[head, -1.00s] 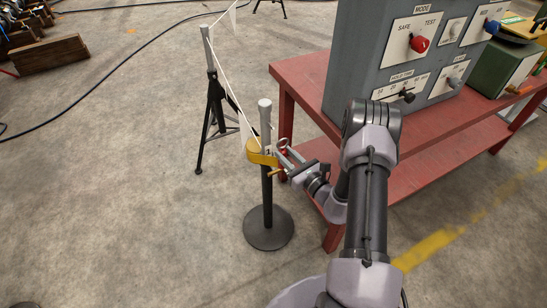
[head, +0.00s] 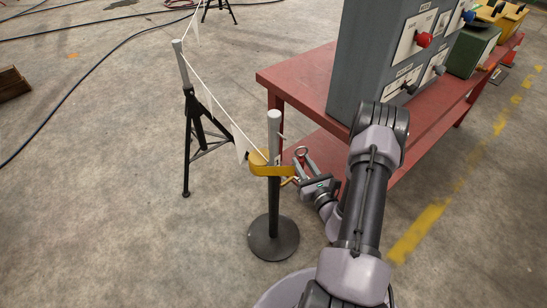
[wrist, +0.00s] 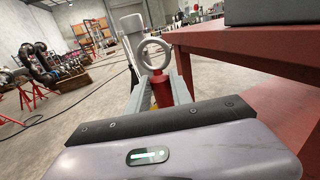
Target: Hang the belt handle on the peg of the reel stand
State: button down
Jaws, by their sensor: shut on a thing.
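The reel stand is a slim post (head: 274,208) with a grey top and a round black base. A small grey peg (head: 283,137) sticks out to the right near its top. A yellow band (head: 262,168) passes around the post below the peg. My gripper (head: 303,168) is just right of the post, shut on the belt handle. In the wrist view the handle has a red body (wrist: 160,91) between the fingers and a grey ring (wrist: 154,54) on top. The ring is close to the post but looks apart from the peg. The fingers partly hide the handle.
A red table (head: 310,85) with a grey control box (head: 375,60) stands right of the stand. A tripod stand (head: 192,125) is behind on the left, with a white pennant line running from it to the post. Cables cross the floor. The floor at left is open.

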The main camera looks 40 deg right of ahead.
jog(key=shift+h, duration=0.3)
jog(key=shift+w+d, duration=0.2)
jog(key=shift+w, duration=0.3)
jog(key=w+f, duration=0.1)
jog(key=w, duration=0.7)
jog(key=shift+w+a+f, duration=0.35)
jog(key=shift+w, duration=0.05)
jog(key=c, duration=1.1)
grip_release()
jog(key=shift+o, duration=0.2)
